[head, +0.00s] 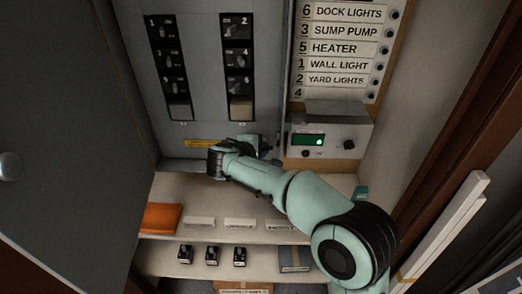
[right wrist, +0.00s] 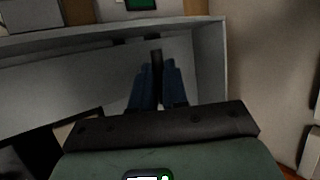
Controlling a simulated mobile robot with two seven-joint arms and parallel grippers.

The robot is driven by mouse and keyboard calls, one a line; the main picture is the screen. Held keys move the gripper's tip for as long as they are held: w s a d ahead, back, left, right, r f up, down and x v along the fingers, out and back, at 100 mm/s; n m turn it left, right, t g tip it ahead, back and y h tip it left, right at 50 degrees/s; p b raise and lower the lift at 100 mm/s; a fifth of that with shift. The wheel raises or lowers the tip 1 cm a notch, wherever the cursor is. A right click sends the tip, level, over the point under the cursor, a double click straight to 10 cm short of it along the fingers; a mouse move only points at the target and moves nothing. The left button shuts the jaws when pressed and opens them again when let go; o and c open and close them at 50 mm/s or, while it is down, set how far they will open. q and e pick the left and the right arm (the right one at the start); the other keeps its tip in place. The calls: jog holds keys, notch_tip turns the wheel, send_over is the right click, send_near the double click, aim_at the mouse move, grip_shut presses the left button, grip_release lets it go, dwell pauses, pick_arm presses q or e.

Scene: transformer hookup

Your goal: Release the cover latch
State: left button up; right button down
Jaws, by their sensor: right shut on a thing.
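The grey breaker panel (head: 205,100) stands open at the back, with two black columns of numbered switches. My right gripper (head: 256,146) is at the panel's lower right edge, just right of a yellow label (head: 202,142). In the right wrist view its blue fingers (right wrist: 157,82) are shut on a narrow dark upright piece, which looks like the cover latch (right wrist: 156,57). The wrist and fingers hide most of the latch in the head view. I cannot tell whether it is turned. My left gripper is not in view.
A device with a green display (head: 308,140) stands right of my gripper, below the label board (head: 338,48). Shelves below hold an orange item (head: 160,218) and several small black parts (head: 212,255). A large grey door (head: 60,140) stands open at left.

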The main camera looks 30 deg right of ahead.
dwell(0.4)
jog(key=c, duration=1.1)
grip_release()
jog(key=shift+c, duration=0.2)
jog(key=v, duration=1.3)
jog(key=shift+s, duration=0.15)
jog(key=shift+a+r, duration=0.1)
